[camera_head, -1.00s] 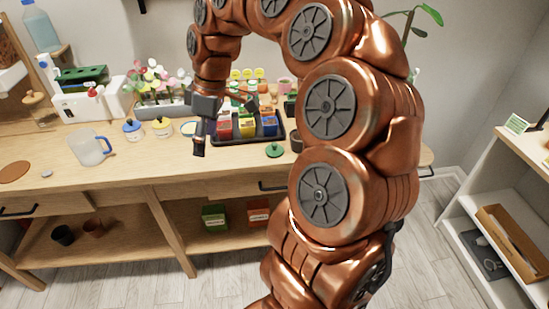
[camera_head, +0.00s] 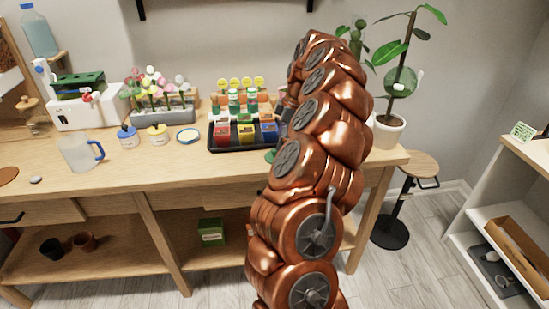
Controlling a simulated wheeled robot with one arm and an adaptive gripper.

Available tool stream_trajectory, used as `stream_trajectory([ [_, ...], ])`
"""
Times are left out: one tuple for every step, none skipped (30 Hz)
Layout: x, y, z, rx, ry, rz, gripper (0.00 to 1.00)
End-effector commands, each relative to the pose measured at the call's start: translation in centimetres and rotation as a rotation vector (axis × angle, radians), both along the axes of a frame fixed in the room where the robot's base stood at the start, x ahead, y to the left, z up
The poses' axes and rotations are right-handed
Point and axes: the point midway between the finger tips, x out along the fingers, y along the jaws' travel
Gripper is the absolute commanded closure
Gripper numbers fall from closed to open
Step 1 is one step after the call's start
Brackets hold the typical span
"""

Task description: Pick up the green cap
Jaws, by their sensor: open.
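A green cap (camera_head: 270,156), a low round piece, lies on the wooden table just right of the black tray's front corner. My arm covers its right part in the head view. My gripper (camera_head: 286,114) is mostly hidden behind my arm. Only a dark grey part of it shows, above and slightly right of the cap, by the tray's right end. It is open. I cannot see its fingertips clearly, nor whether they touch anything.
The black tray (camera_head: 224,148) holds red, yellow and blue boxes. Bottles and yellow round tags stand behind it. Left are a blue-ringed lid (camera_head: 188,136), two small jars, a jug (camera_head: 77,153) and a flower planter (camera_head: 176,115). A potted plant (camera_head: 388,131) stands right.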

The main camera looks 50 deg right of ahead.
Motion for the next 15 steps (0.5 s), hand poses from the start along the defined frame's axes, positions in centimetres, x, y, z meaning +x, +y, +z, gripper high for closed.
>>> stream_trajectory([
  [0.0, 0.2, -0.4, 0.004, 0.002, 0.002, 0.2],
  [0.1, 0.3, -0.6, 0.004, 0.002, 0.001, 0.2],
  [0.2, 0.3, -0.8, 0.004, 0.002, 0.001, 0.2],
  [0.2, 0.3, -0.9, 0.004, 0.002, 0.001, 0.2],
  [0.3, 0.3, -1.1, 0.003, 0.001, 0.001, 0.2],
  [0.3, 0.3, -1.2, 0.002, 0.001, 0.0, 0.2],
  [0.4, 0.3, -1.4, 0.002, 0.0, -0.001, 0.2],
  [0.5, 0.4, -1.6, 0.002, 0.0, -0.001, 0.2],
  [0.6, 0.4, -1.9, 0.0, 0.0, 0.0, 0.2],
  [0.7, 0.5, -2.3, 0.001, 0.001, 0.001, 0.2],
  [0.8, 0.6, -2.6, 0.002, 0.002, 0.001, 0.2],
  [0.9, 0.7, -3.2, 0.003, 0.004, 0.002, 0.2],
  [1.1, 0.8, -3.6, 0.004, 0.004, 0.003, 0.2],
  [1.2, 0.8, -4.0, 0.003, 0.002, 0.002, 0.2],
  [1.3, 0.9, -4.6, 0.003, 0.002, 0.002, 0.2],
])
